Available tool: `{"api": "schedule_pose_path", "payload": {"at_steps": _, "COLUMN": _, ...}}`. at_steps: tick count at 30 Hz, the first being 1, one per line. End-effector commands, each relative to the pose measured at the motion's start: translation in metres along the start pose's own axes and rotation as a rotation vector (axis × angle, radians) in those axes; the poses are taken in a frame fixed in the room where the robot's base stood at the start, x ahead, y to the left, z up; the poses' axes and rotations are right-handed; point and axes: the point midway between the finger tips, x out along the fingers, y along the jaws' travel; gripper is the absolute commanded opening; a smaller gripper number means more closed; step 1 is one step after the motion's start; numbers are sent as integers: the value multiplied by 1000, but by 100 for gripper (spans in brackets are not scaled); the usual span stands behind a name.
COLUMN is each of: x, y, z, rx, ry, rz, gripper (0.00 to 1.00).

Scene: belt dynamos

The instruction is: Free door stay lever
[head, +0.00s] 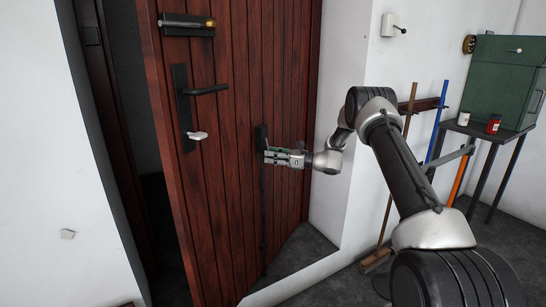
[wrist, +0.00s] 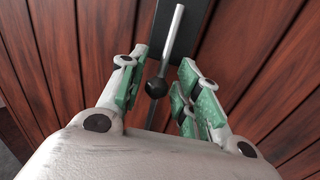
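The door stay lever is a grey metal rod (wrist: 172,42) with a black ball end (wrist: 157,87), in front of a dark plate (wrist: 197,22) on the door. My gripper (wrist: 163,60) is open, its green-padded fingers on either side of the lever. A gap shows on both sides of the ball, and no grip on it is visible. In the head view my gripper (head: 268,156) is at the dark plate (head: 261,137) on the plank door (head: 230,130); the lever itself is hidden there by my fingers. The reddish-brown door stands ajar.
The door also carries a bolt (head: 187,24), a black handle (head: 205,90) and a light thumb-turn (head: 197,135). A dark rod (head: 263,215) runs down below the plate. At right are a broom (head: 392,190), a blue pole (head: 436,125) and a table with a green cabinet (head: 500,80).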

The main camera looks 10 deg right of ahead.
Motion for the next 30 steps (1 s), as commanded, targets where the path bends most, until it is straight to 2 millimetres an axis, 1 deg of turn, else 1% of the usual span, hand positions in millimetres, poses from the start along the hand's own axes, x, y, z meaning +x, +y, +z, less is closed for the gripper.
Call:
{"api": "schedule_pose_path", "payload": {"at_steps": 4, "x": 0, "y": 0, "z": 0, "rx": 0, "ry": 0, "rz": 0, "gripper": 33}}
{"api": "schedule_pose_path", "payload": {"at_steps": 5, "x": 0, "y": 0, "z": 0, "rx": 0, "ry": 0, "rz": 0, "gripper": 29}}
{"api": "schedule_pose_path", "payload": {"at_steps": 9, "x": 0, "y": 0, "z": 0, "rx": -1, "ry": 0, "rz": 0, "gripper": 4}}
{"api": "schedule_pose_path", "payload": {"at_steps": 10, "x": 0, "y": 0, "z": 0, "rx": -1, "ry": 0, "rz": 0, "gripper": 0}}
{"api": "schedule_pose_path", "payload": {"at_steps": 22, "x": -1, "y": -3, "z": 0, "rx": -36, "ry": 7, "rz": -1, "gripper": 0}}
{"api": "schedule_pose_path", "payload": {"at_steps": 26, "x": -2, "y": -7, "z": 2, "rx": -94, "ry": 18, "rz": -2, "gripper": 0}}
{"api": "schedule_pose_path", "payload": {"at_steps": 30, "x": -3, "y": -13, "z": 3, "rx": -191, "ry": 37, "rz": -3, "gripper": 0}}
